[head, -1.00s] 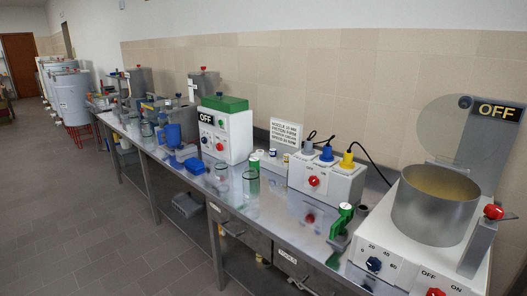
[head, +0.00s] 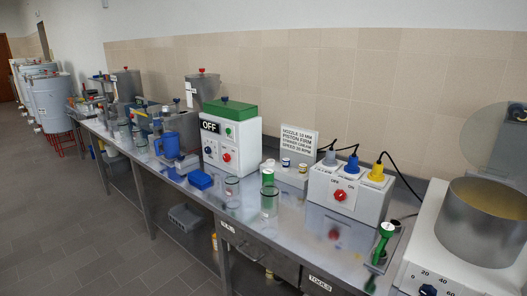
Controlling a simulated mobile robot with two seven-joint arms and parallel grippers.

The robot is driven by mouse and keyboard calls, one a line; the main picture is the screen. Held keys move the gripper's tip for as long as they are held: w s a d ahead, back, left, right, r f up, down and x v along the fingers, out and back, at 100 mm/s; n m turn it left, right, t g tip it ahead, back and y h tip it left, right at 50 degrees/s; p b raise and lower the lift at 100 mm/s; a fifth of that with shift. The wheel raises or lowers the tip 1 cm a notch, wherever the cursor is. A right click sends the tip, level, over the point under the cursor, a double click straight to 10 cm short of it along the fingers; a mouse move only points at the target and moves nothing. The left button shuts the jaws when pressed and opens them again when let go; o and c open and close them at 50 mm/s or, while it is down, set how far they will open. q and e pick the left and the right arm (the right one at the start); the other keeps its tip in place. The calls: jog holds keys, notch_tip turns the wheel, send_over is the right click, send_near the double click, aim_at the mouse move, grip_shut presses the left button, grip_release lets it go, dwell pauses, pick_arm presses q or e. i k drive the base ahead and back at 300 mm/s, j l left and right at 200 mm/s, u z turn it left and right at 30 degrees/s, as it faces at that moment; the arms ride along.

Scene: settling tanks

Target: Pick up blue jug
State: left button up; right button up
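The blue jug (head: 168,145) stands upright on the long steel counter (head: 285,228), left of the white box with the green lid. Its handle side is too small to tell clearly. Blue items lie on the counter just in front of it and to its right. Neither of my grippers is in the head view.
The white box with the green lid (head: 232,145) stands right of the jug. Glass jars (head: 269,200), a blue block (head: 200,180) and a white socket unit (head: 345,192) line the counter. A steel pot (head: 487,222) stands at far right. The tiled floor (head: 110,235) in front is clear.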

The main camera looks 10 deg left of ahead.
aim_at(170, 141)
jog(key=i+j+z, duration=0.1)
jog(key=j, duration=0.3)
jog(key=i+j+z, duration=0.1)
jog(key=i+j, duration=0.15)
jog(key=j, duration=0.15)
jog(key=i+j+z, duration=0.1)
jog(key=j, duration=0.35)
jog(key=i+j, duration=0.2)
jog(key=j, duration=0.2)
jog(key=i+j+z, duration=0.15)
jog(key=j, duration=0.3)
jog(key=i+j+z, duration=0.1)
jog(key=j, duration=0.35)
jog(key=i+j, duration=0.15)
jog(key=j, duration=0.15)
jog(key=i+j+z, duration=0.15)
jog(key=j, duration=0.2)
jog(key=i+j, duration=0.15)
jog(key=j, duration=0.15)
jog(key=i+j+z, duration=0.15)
jog(key=j, duration=0.55)
jog(key=i+z, duration=0.05)
jog(key=i, duration=0.05)
